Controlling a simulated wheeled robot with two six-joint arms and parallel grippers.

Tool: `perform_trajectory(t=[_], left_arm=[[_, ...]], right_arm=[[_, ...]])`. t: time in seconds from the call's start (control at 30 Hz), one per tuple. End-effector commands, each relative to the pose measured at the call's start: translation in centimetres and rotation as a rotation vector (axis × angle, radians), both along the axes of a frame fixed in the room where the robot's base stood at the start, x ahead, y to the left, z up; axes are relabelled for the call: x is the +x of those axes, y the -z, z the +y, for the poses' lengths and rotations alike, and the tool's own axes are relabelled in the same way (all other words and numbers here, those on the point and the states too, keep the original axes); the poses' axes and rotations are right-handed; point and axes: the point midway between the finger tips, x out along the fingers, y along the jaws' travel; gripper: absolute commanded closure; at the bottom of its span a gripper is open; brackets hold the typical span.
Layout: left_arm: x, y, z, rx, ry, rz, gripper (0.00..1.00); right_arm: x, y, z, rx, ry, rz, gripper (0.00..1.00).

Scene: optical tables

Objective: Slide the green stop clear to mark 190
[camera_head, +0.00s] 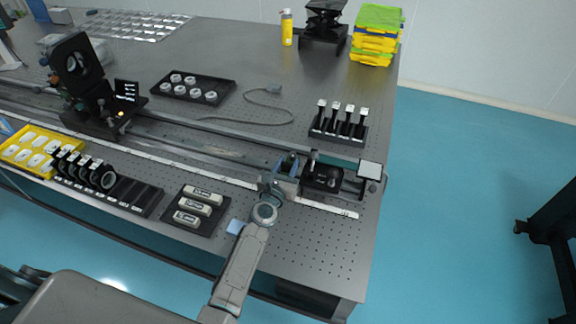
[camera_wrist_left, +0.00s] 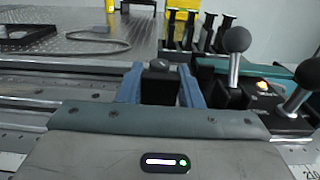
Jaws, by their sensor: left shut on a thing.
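My left gripper (camera_head: 288,166) reaches over the long rail (camera_head: 200,153) near its right end. In the left wrist view its blue fingers (camera_wrist_left: 160,85) are shut on a dark block (camera_wrist_left: 158,89) with a rounded grey top. I cannot make out any green on this block, so I cannot tell by colour that it is the stop. A white scale strip (camera_head: 333,208) runs along the front of the rail. The number 210 shows on the scale (camera_wrist_left: 310,172) at the right edge of the wrist view; mark 190 is not readable. My right gripper is not in view.
A black carriage (camera_head: 322,178) stands on the rail just right of the gripper; ball-topped levers (camera_wrist_left: 236,40) stand close there. A rack of posts (camera_head: 339,124) is behind. A cable (camera_head: 245,121) lies behind the rail. A tray of labelled blocks (camera_head: 212,224) lies front left.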

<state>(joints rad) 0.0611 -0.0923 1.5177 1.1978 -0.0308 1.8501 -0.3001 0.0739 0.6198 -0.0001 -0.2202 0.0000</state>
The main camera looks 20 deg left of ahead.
Motion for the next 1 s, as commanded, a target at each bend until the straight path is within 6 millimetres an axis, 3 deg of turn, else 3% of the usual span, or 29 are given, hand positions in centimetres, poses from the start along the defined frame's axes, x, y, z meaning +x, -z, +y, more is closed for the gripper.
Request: perform_trajectory(t=[0.13, 0.17, 0.27, 0.67, 1.0], left_arm=[[0.0, 0.0, 0.0, 0.001, -0.001, 0.0, 1.0], [0.0, 0.0, 0.0, 0.001, -0.001, 0.0, 0.65], [0.0, 0.0, 0.0, 0.0, -0.001, 0.0, 0.46], [-0.8, 0.0, 0.0, -0.001, 0.0, 0.0, 0.45], [-7.1, 0.2, 0.3, -0.003, -0.001, 0.002, 0.45]], right_arm=[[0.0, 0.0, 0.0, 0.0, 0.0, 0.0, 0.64], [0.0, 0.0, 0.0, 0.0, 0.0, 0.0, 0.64], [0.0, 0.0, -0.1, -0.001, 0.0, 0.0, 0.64], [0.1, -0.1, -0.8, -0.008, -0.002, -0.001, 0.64], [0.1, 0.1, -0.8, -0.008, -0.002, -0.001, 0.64]])
